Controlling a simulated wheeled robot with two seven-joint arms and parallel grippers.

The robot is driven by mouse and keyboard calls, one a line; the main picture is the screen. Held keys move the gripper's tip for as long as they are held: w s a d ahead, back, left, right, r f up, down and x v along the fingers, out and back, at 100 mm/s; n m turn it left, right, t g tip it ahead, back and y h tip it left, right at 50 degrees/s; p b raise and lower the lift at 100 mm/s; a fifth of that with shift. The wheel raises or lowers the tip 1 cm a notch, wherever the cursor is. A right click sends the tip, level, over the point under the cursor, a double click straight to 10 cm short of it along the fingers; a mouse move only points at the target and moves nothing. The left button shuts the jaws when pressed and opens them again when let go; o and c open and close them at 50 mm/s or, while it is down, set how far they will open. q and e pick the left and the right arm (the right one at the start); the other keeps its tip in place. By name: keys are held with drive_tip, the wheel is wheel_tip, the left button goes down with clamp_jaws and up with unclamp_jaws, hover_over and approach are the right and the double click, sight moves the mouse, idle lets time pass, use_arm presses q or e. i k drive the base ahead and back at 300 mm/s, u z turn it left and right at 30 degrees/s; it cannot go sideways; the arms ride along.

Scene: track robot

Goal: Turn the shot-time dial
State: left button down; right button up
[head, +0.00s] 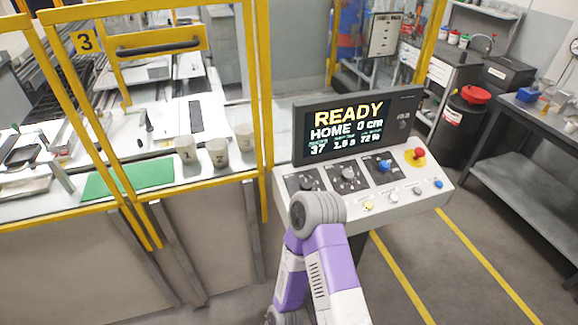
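A sloped grey control panel (300,205) stands right of centre below a dark screen (350,112). The screen reads READY, HOME 0 cm, and smaller values 37, 1.5 s and 72 %. The panel has a left dial (307,183), a middle dial (347,174) and a right dial with a blue knob (384,165), each on a dark plate. Their labels are too small to read, so I cannot tell which is the shot-time dial. My purple and white arm rises from the bottom, its grey joint covering part of the panel's front. Neither gripper shows.
A red stop button (420,154) and a row of small buttons, one lit yellow (368,206), are on the panel. A yellow guard frame (262,100) stands left, beside three numbered cups (217,153) and a green mat (128,178). A dark bench (520,130) is at right.

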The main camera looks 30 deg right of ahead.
sight(348, 175)
drive_tip(key=u, duration=0.25)
drive_tip(key=k, duration=0.85)
drive_tip(key=z, duration=0.85)
drive_tip(key=i, duration=0.25)
